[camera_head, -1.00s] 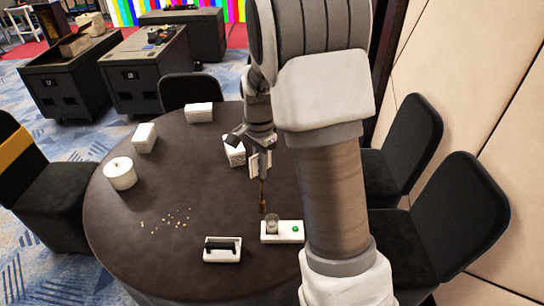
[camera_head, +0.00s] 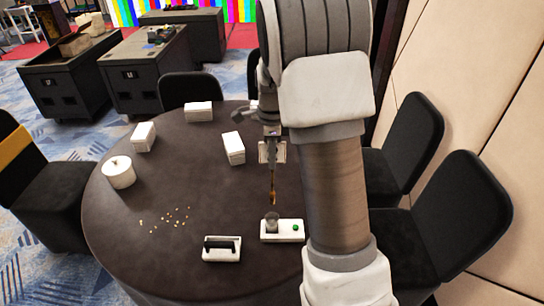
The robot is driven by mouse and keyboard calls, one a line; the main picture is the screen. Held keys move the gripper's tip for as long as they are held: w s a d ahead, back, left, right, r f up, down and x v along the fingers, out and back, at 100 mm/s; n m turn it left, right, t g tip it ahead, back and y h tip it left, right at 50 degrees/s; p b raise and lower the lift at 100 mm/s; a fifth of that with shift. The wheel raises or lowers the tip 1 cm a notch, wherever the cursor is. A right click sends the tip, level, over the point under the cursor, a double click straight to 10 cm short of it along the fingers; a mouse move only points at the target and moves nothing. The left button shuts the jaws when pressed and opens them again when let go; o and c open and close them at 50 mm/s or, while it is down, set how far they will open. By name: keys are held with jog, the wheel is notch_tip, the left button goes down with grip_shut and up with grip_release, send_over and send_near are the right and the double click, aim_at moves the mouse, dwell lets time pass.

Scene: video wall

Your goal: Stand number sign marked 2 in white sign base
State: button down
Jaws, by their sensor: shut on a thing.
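My gripper (camera_head: 272,160) hangs over the right part of the round table. It is shut on a thin rod with a brown lower end (camera_head: 272,196), which points down behind a small clear cup. No number 2 can be read on anything, so I cannot tell whether this rod is part of the sign. A white base (camera_head: 262,237) stands on the table below it, with the grey cup (camera_head: 272,220) and a green spot on it. A white block with a black bar (camera_head: 221,257) lies to its left. Which white thing is the sign base is unclear.
The table's middle is clear.

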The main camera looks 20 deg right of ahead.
aim_at(272, 191)
jog(key=shift+f+b, duration=3.65)
jog(key=shift+f, duration=2.1)
jog(key=shift+f+b, duration=1.45)
jog(key=shift+f, duration=0.7)
jog(key=c, duration=0.9)
grip_release()
jog(key=shift+r, duration=0.1)
notch_tip(272, 191, up, 17)
jog(key=shift+r+p, duration=0.2)
jog(key=shift+p, duration=0.9)
